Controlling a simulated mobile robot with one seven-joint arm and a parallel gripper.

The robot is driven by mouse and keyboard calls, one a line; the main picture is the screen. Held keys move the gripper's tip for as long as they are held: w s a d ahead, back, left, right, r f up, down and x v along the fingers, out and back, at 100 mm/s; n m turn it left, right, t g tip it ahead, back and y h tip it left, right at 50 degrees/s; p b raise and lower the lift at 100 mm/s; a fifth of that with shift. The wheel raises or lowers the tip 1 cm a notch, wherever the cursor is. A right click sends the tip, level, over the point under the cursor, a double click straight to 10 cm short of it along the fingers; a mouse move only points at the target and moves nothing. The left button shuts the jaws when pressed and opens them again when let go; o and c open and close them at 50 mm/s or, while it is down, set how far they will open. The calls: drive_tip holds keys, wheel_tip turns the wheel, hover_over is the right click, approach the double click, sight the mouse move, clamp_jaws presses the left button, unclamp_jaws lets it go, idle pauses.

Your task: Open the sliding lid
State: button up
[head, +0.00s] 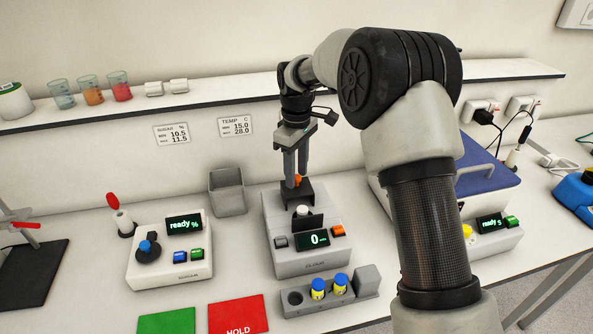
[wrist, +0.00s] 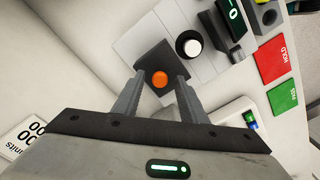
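The sliding lid is a black square plate (head: 293,196) with an orange knob (head: 298,180), at the back of the grey CLOUD meter (head: 309,263). In the wrist view the lid (wrist: 166,56) and its knob (wrist: 159,79) are at the centre. My gripper (head: 296,176) points down over the lid. In the wrist view its fingers (wrist: 160,82) stand on either side of the knob, with gaps visible, so it looks open. A round white top (head: 302,210) shows on the meter just in front of the lid; it also shows in the wrist view (wrist: 192,46).
A grey bin (head: 228,193) stands left of the meter, and the sugar meter (head: 169,250) is further left. Red (head: 237,316) and green (head: 167,322) mats lie front left. A shelf (head: 215,100) runs behind.

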sight(297, 176)
drive_tip(key=shift+r, duration=0.1)
wheel_tip(297, 176, up, 17)
drive_tip(key=p, duration=0.1)
idle(0.4)
drive_tip(key=shift+r, duration=0.15)
drive_tip(key=s+d+r+m+t, duration=0.1)
drive_tip(key=s+d+r+m, duration=0.3)
drive_tip(key=s, duration=0.3)
drive_tip(key=s+d+r+m+t, duration=0.1)
drive_tip(key=s+d+r+t, duration=0.1)
drive_tip(key=s+d+r, duration=0.3)
drive_tip(key=s+d+f+m+t, duration=0.1)
drive_tip(key=s+d+f+m, duration=0.2)
drive_tip(key=s, duration=0.7)
drive_tip(key=s+d+f+m+t, duration=0.1)
drive_tip(key=s+d+f+m, duration=0.3)
drive_tip(key=s, duration=0.6)
wheel_tip(297, 176, down, 2)
drive_tip(key=shift+d+f+t, duration=0.15)
drive_tip(key=shift+d+t, duration=0.15)
drive_tip(key=shift+d, duration=0.35)
drive_tip(key=shift+w, duration=0.1)
